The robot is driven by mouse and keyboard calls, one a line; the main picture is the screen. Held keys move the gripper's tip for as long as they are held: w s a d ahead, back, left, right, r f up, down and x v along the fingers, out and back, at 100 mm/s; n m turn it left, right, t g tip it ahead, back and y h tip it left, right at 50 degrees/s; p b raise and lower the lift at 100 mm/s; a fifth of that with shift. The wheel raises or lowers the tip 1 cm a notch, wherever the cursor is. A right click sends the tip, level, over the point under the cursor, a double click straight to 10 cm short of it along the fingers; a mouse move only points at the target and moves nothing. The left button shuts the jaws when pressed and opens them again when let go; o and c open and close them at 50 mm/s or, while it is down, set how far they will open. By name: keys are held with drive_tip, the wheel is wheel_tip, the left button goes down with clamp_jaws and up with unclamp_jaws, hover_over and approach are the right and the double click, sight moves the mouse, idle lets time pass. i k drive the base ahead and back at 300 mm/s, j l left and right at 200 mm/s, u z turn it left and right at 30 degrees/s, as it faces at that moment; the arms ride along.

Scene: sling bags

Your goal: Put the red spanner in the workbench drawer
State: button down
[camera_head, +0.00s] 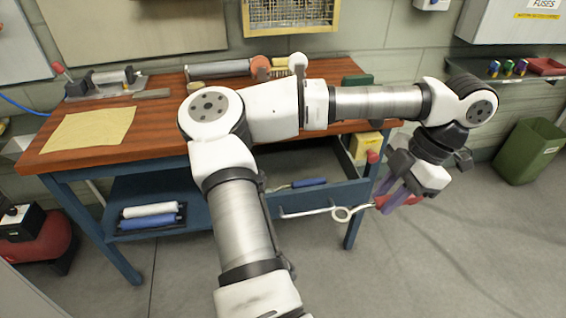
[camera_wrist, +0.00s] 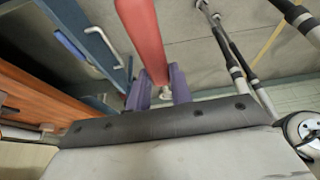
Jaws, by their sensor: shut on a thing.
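The red spanner (camera_head: 384,203) is between the purple fingers of my gripper (camera_head: 397,193), which is shut on it. In the wrist view the red handle (camera_wrist: 143,35) runs up out of the frame, with a short metal tip by the fingers (camera_wrist: 160,88). The workbench drawer (camera_head: 318,195) is pulled open. My gripper is to the right of the drawer and outside it.
The wooden workbench (camera_head: 150,130) carries a yellow cloth (camera_head: 88,130) and tools. The drawer handle (camera_head: 303,212) juts out in front. A yellow box (camera_head: 366,145) is just right of the drawer. A green bin (camera_head: 528,150) stands at the right. The floor at lower right is clear.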

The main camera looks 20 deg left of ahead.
sight(277, 178)
drive_tip(key=i+j, duration=0.15)
drive_tip(key=j, duration=0.2)
drive_tip(key=i+j, duration=0.15)
drive_tip(key=j, duration=0.25)
drive_tip(key=i+j, duration=0.15)
drive_tip(key=j, duration=0.2)
drive_tip(key=i+j, duration=0.15)
drive_tip(key=j, duration=0.2)
